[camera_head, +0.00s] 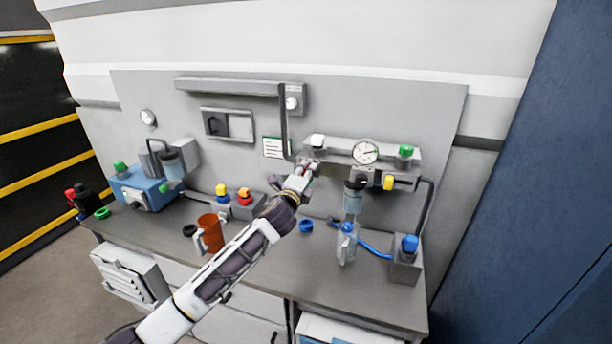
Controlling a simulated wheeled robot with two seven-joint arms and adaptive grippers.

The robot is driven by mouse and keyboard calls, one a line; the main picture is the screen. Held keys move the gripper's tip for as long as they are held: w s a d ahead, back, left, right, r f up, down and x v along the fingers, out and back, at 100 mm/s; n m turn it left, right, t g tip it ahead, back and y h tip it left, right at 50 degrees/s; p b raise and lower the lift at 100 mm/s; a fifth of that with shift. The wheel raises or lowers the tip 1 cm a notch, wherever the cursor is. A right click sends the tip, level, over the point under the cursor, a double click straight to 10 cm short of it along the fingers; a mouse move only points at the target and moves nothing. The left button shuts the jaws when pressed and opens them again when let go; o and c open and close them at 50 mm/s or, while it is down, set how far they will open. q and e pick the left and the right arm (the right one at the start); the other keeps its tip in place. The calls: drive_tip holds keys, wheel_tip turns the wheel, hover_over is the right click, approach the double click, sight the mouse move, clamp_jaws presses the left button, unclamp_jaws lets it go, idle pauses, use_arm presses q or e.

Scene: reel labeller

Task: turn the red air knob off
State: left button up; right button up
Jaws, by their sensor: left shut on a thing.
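My left gripper (309,167) reaches up from the lower left to the left end of the grey air unit on the back panel. Its fingers are shut on a small reddish thing there, which fits the red air knob; the fingers hide most of it, and its turn position cannot be told. A white knob (317,141) sits just above the fingertips. A round gauge (365,152) and a green knob (405,151) are on the same unit to the right. My right gripper is not in view.
Below stand an orange mug (210,233), a clear bottle (347,243) and a blue ring (306,226) on the grey bench. A blue box (142,190) and red and yellow buttons are at the left. A dark pipe (284,120) drops close to the gripper.

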use_arm(q)
drive_tip(key=n, duration=0.9)
drive_tip(key=shift+f+n, duration=0.25)
drive_tip(key=shift+n, duration=0.05)
idle(0.3)
drive_tip(key=o, duration=1)
drive_tip(key=shift+s+r, duration=0.1)
drive_tip(key=shift+s, duration=0.1)
drive_tip(key=v, duration=1.1)
drive_tip(key=shift+s, duration=0.3)
drive_tip(key=shift+a, duration=0.2)
